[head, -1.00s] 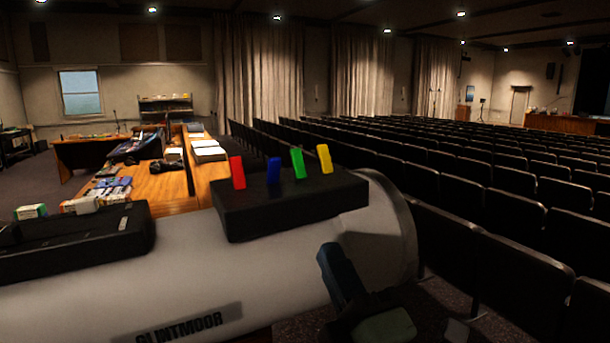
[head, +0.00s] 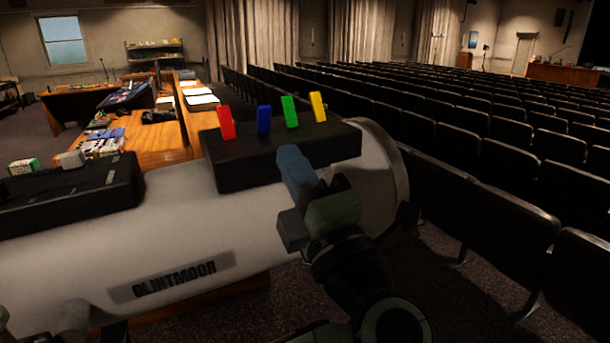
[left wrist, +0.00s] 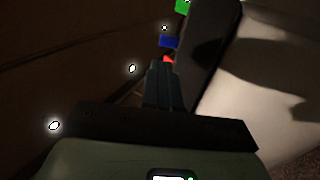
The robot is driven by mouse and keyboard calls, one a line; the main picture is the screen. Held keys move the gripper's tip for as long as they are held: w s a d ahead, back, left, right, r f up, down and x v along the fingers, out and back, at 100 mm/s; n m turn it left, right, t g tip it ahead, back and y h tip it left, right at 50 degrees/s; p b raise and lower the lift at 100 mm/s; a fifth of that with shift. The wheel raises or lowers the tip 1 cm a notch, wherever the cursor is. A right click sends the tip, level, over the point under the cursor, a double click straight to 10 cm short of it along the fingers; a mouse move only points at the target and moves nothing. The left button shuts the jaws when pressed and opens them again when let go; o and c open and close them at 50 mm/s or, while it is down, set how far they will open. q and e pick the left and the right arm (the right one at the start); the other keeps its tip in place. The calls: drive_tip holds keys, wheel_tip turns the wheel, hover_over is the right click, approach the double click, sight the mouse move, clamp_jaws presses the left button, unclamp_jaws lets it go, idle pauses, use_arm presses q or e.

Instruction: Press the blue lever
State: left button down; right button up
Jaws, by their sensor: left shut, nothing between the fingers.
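The blue lever (head: 264,120) stands on a black box (head: 230,165) on top of a large white cylinder, between a red lever (head: 226,123) and a green lever (head: 290,111). A yellow lever (head: 318,106) is at the right end. My left gripper (head: 287,152) is shut and empty, with its tips in front of the box, below and a little right of the blue lever. In the left wrist view the shut fingers (left wrist: 160,70) point towards the blue lever (left wrist: 169,42); the red lever (left wrist: 169,58) is partly hidden behind their tips. I see no contact with the blue lever.
The white cylinder (head: 120,260) carries a second black device (head: 80,195) on its left. Rows of dark seats (head: 510,200) fill the right side. A wooden desk (head: 160,145) with books and papers stands behind on the left.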

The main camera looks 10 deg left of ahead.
sight(275, 146)
use_arm(q)
drive_tip(key=p+x, duration=0.2)
drive_tip(key=x, duration=0.4)
drive_tip(key=shift+w+a+r, duration=0.15)
drive_tip(key=shift+w+r, duration=0.05)
drive_tip(key=shift+w, duration=0.05)
drive_tip(key=shift+w+a+r, duration=0.2)
drive_tip(key=shift+w+a, duration=0.2)
drive_tip(key=shift+w, duration=0.2)
use_arm(e)
drive_tip(key=shift+w+r, duration=0.4)
drive_tip(key=shift+r, duration=0.45)
drive_tip(key=shift+w+r, duration=0.4)
drive_tip(key=shift+r, duration=0.4)
use_arm(q)
drive_tip(key=shift+s+p, duration=0.1)
drive_tip(key=shift+p, duration=0.2)
